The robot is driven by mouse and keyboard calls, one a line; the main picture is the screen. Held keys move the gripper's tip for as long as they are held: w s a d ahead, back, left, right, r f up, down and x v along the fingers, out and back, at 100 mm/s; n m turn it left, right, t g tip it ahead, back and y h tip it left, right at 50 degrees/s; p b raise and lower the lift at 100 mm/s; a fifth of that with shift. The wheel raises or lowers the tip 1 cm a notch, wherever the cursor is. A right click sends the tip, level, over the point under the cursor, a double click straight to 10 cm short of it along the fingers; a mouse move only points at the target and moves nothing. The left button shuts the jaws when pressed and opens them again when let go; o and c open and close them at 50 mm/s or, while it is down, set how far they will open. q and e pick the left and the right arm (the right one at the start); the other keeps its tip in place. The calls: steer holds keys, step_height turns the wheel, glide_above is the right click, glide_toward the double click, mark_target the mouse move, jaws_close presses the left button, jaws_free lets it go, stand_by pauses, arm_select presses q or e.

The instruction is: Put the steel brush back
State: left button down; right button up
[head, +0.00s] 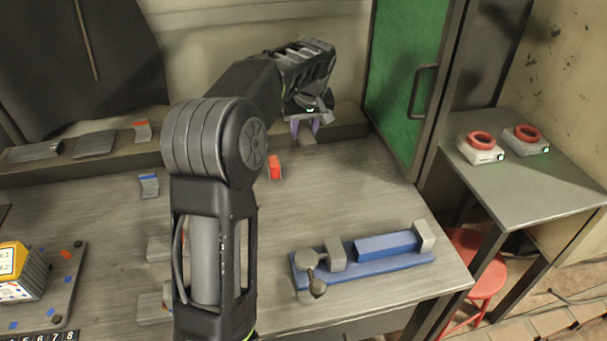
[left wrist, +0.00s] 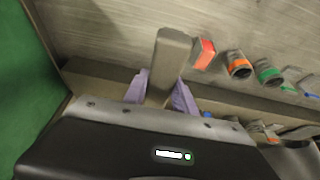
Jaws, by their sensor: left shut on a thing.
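My left gripper (head: 303,126) is at the back of the workbench, near the ledge below the wall. Its purple fingers, also in the left wrist view (left wrist: 160,92), are shut on a plain grey-brown bar (left wrist: 173,52). The bar sticks out past the fingertips over the bench; its end shows in the head view (head: 308,139). It may be the steel brush's handle; no bristles show. The bar's other end is hidden by the gripper. A red-marked holder (head: 275,168) stands close by and also shows in the left wrist view (left wrist: 204,53). My right gripper is not in view.
Orange-marked (left wrist: 238,65) and green-marked (left wrist: 267,72) holders line the bench. A blue vise (head: 365,262) sits at the front right. A green cabinet door (head: 400,80) stands right of the gripper. A side table (head: 525,180) is further right. The bench middle is mostly clear.

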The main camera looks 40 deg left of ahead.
arm_select(q)
steer(key=shift+r, duration=0.1)
glide_above(303, 167)
steer(key=s+d, duration=0.1)
steer(key=shift+f+p, duration=0.35)
steer(key=shift+f, duration=2.8)
steer(key=shift+f, duration=1.9)
steer(key=shift+d+f, duration=0.1)
steer(key=c, duration=1)
jaws_free()
